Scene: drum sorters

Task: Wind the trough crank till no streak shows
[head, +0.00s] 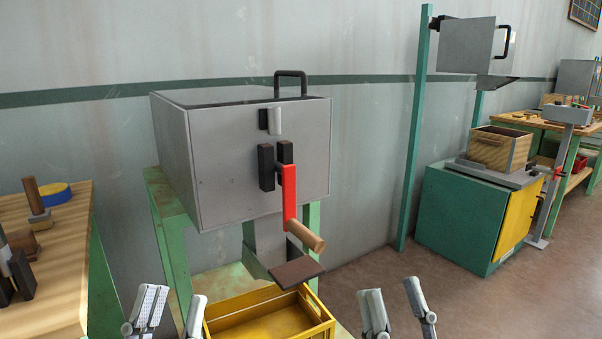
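The trough crank (289,190) is a red arm with a wooden handle (305,236) on the front of a grey metal box (225,150). The arm hangs down and the handle sticks out toward me at its lower end. The box has a dark handle on top and stands on a green frame. Its inside is hidden, and I make out no clear streak. My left gripper (173,298) is open and empty, low and left of the crank. My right gripper (393,292) is open and empty, low and right of it. Neither touches the crank.
A yellow crate (322,325) stands below the box, under a dark sloping plate (297,272). A wooden bench (60,275) with tools is at the left. A green cabinet (455,215) with a wooden box (498,148) stands right. Floor between is clear.

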